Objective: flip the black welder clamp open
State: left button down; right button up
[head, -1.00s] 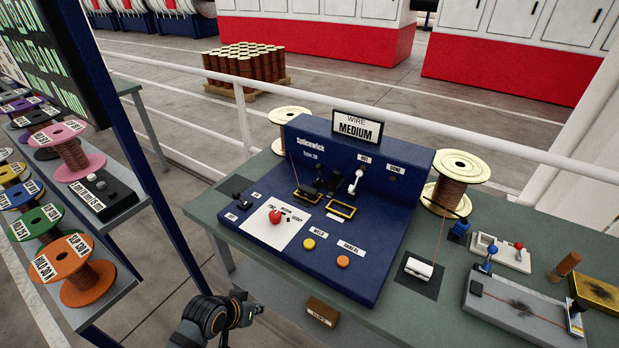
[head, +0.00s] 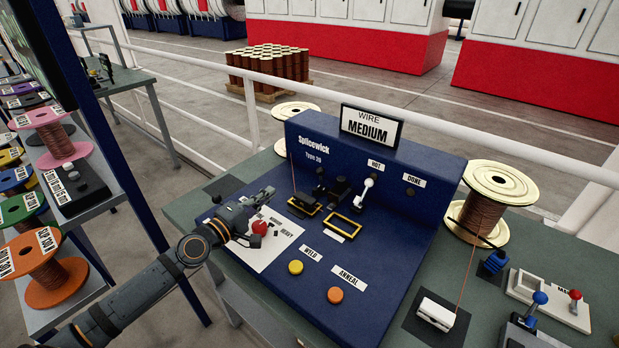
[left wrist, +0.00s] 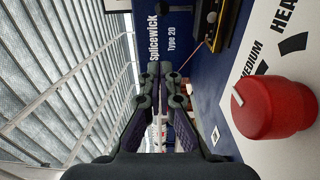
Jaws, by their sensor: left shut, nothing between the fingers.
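The blue Splicewick machine (head: 385,225) stands on the bench. Small black clamp parts (head: 341,188) sit on its deck beside a white-handled lever (head: 365,190). Another black part (head: 303,206) with a yellow edge lies to their left, and a yellow-edged black part also shows in the left wrist view (left wrist: 210,25). I cannot tell which black part is the welder clamp. My left gripper (head: 270,193) is shut and empty, over the machine's left side, left of these parts. In the left wrist view its fingers (left wrist: 160,75) are together. My right gripper is not in view.
The red selector knob (head: 259,228) is close beside my left gripper and large in the left wrist view (left wrist: 273,107). Yellow (head: 295,267) and orange (head: 335,295) buttons are nearer the front. A wire spool (head: 486,205) stands right of the machine. A spool rack is at far left.

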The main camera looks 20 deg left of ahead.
aim_at(321, 179)
pick_arm(q)
jog(key=shift+w+d+f, duration=0.1)
jog(key=shift+w, duration=0.1)
jog(key=p+x, duration=0.1)
jog(key=x, duration=0.1)
jog(key=p+x, duration=0.1)
jog(key=shift+w+r+p, duration=0.25)
jog(key=shift+p, duration=0.05)
jog(key=x, duration=0.3)
jog(key=p+x, duration=0.1)
jog(key=x, duration=0.3)
jog(key=shift+w+d+f+p, duration=0.1)
jog(key=shift+d+f+p, duration=0.1)
jog(key=shift+f+p, duration=0.1)
jog(key=shift+w+d+p, duration=0.2)
jog(key=shift+d+p, duration=0.15)
jog(key=shift+d, duration=0.25)
jog(key=shift+w+d+p, duration=0.2)
jog(key=shift+d+p, duration=0.1)
jog(key=shift+d, duration=0.25)
jog(key=shift+w+d, duration=0.15)
jog(key=shift+d, duration=0.3)
jog(key=shift+f, duration=0.1)
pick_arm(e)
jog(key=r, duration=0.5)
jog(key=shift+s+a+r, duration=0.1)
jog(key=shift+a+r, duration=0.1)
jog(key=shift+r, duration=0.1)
